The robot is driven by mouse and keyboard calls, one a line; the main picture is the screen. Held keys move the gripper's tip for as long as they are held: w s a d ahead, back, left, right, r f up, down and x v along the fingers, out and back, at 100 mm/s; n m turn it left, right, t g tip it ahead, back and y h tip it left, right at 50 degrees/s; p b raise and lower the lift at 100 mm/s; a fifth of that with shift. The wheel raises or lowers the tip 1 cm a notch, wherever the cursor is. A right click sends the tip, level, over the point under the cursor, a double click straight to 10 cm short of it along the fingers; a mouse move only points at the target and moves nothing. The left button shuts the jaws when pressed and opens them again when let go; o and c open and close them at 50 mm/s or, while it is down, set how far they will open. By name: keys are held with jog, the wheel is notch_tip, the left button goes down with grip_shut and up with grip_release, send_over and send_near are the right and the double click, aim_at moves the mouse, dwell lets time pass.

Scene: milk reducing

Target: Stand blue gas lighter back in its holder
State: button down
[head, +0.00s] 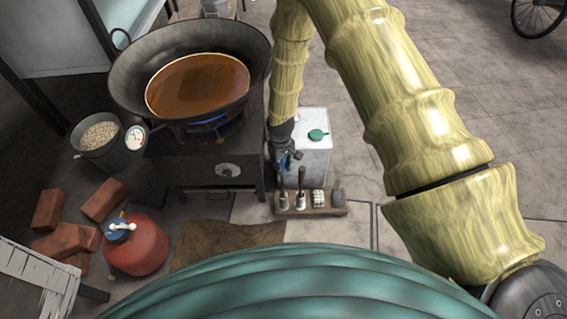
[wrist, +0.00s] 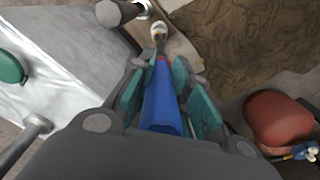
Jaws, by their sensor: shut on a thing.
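The blue gas lighter (wrist: 160,108) is held between the teal pads of my gripper (wrist: 162,88) in the wrist view, its far end pointing away from the camera toward a pale metallic round part. I cannot tell whether that part is the lighter's tip or a socket. In the head view my gripper (head: 284,154) is shut on the lighter, of which only a little blue shows, above the left part of a low wooden rack (head: 312,211), apparently the holder. The rack also shows in the wrist view (wrist: 182,47). Whether the lighter touches it is unclear.
Dark-handled tools (head: 301,187) stand in the rack. The stove (head: 212,170) with a lit blue flame and a wide pan (head: 125,75) is left.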

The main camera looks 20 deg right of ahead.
notch_tip(320, 180, down, 7)
jog(key=b, duration=0.2)
jog(key=shift+r+b, duration=0.2)
jog(key=shift+b, duration=0.15)
dwell(0.4)
jog(key=c, duration=1.3)
grip_release()
jog(key=shift+o, duration=0.2)
jog(key=shift+r, duration=0.1)
notch_tip(320, 180, up, 12)
jog(key=shift+f, duration=0.1)
jog(key=shift+d+r+p, duration=0.1)
jog(key=shift+r+p, duration=3.55)
jog(key=shift+r, duration=0.9)
